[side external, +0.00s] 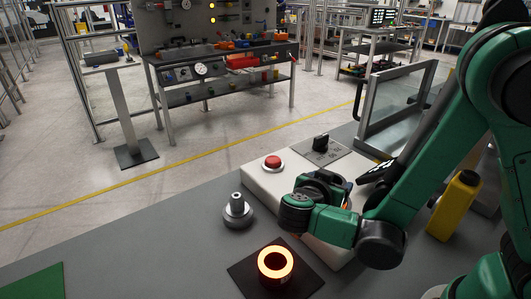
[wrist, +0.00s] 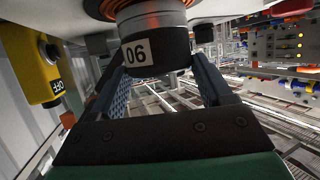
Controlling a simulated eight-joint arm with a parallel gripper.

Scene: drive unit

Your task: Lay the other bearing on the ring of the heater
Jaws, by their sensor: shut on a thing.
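The heater is a dark square plate (side external: 248,277) at the bottom of the side view. Its ring (side external: 275,262) glows orange around a dark centre. My gripper (side external: 334,188) is behind and right of the ring, over the white housing. In the wrist view, my gripper (wrist: 158,65) has its two blue-faced fingers on either side of a round black part marked 06 (wrist: 160,50), with a silver band and copper-coloured windings beyond. It is shut on that part. I cannot make out a separate bearing between the fingers. The fingertips are hidden in the side view.
A grey stepped post (side external: 237,212) stands left of the heater. A yellow box (side external: 455,205) stands at right. A green mat (side external: 35,284) lies at left, with bare table between.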

